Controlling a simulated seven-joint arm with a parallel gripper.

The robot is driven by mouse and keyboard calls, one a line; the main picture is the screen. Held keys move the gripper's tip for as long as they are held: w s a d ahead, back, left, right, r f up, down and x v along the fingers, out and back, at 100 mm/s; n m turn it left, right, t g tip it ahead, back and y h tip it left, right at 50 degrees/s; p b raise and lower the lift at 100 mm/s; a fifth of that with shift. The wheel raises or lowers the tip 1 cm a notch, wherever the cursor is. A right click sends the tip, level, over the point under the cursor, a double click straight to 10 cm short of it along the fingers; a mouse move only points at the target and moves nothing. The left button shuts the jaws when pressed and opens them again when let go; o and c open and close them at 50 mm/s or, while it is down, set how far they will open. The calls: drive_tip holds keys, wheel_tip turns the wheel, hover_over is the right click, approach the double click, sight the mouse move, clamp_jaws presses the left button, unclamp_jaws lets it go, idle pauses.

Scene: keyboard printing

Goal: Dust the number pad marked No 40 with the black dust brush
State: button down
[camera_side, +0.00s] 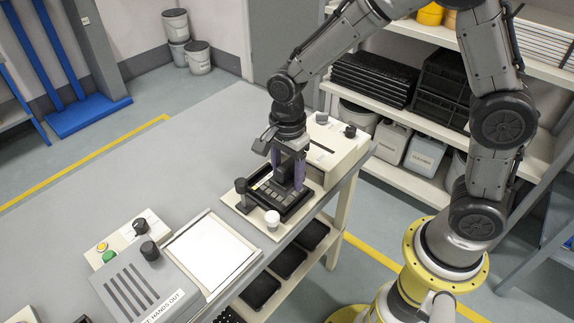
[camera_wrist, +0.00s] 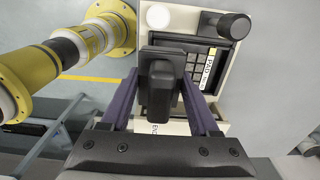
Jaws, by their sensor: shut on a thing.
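My gripper (camera_side: 287,176) has purple fingers and points down over the number pad. In the wrist view my gripper (camera_wrist: 160,98) is shut on a black block-like handle, the dust brush (camera_wrist: 158,82). Its bristles are hidden. The dark number pad (camera_side: 266,193) sits in a black frame on a cream plate (camera_side: 229,198). In the wrist view the number pad (camera_wrist: 197,72) shows beside the brush, partly covered by it and a finger. I cannot tell whether the brush touches the keys.
A white knob (camera_side: 272,217) and a black post (camera_side: 241,188) stand on the plate's near side. A cream box (camera_side: 332,147) with dark knobs stands behind the pad. A white panel (camera_side: 211,252) and a grey slotted box (camera_side: 143,288) lie left. The table's far left is clear.

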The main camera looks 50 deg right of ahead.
drive_tip(key=shift+f, duration=0.35)
